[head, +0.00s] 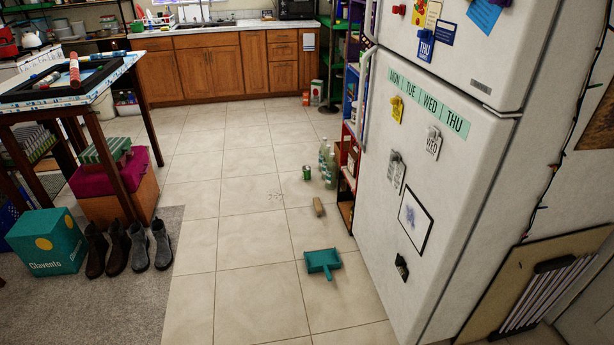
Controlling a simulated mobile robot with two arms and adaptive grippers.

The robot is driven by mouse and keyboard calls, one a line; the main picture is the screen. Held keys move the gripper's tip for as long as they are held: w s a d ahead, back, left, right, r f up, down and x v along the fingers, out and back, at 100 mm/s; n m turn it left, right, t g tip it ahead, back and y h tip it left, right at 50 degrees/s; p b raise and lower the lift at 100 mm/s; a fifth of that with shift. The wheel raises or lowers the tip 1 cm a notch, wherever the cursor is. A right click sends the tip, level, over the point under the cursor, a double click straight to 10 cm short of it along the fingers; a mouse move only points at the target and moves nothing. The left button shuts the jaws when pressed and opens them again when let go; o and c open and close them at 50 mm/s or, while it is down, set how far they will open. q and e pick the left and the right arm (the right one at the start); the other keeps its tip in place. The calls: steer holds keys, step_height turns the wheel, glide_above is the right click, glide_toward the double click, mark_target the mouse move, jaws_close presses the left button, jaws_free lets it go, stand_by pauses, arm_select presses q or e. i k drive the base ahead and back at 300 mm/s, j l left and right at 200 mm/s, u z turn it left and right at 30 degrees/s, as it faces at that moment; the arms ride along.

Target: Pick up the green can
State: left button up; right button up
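The green can (306,173) stands on the tiled floor in the middle of the head view, small and some way off. It is just left of clear bottles (328,165) with greenish contents, close to them. Nothing covers it from this side. Neither of my grippers shows in the head view.
A brush with a wooden block (318,207) and a teal dustpan (322,262) lie on the floor nearer than the can. The white fridge (430,180) and a narrow shelf (347,175) line the right. Boots (118,248) and a table (70,95) stand left.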

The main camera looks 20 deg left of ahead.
mark_target(306, 170)
steer(key=i+j+u, duration=0.35)
steer(key=i, duration=0.15)
steer(key=i+j+u, duration=0.2)
steer(key=i+u, duration=0.15)
steer(key=i, duration=0.15)
steer(key=i+u, duration=0.35)
steer(key=i, duration=0.2)
steer(key=i+z, duration=0.15)
steer(key=i, duration=0.35)
steer(key=i+j+z, duration=0.2)
steer(key=i, duration=0.3)
steer(key=i+j+z, duration=0.15)
steer(key=i, duration=0.35)
steer(key=i+j+z, duration=0.2)
steer(key=i, duration=0.25)
steer(key=j, duration=0.1)
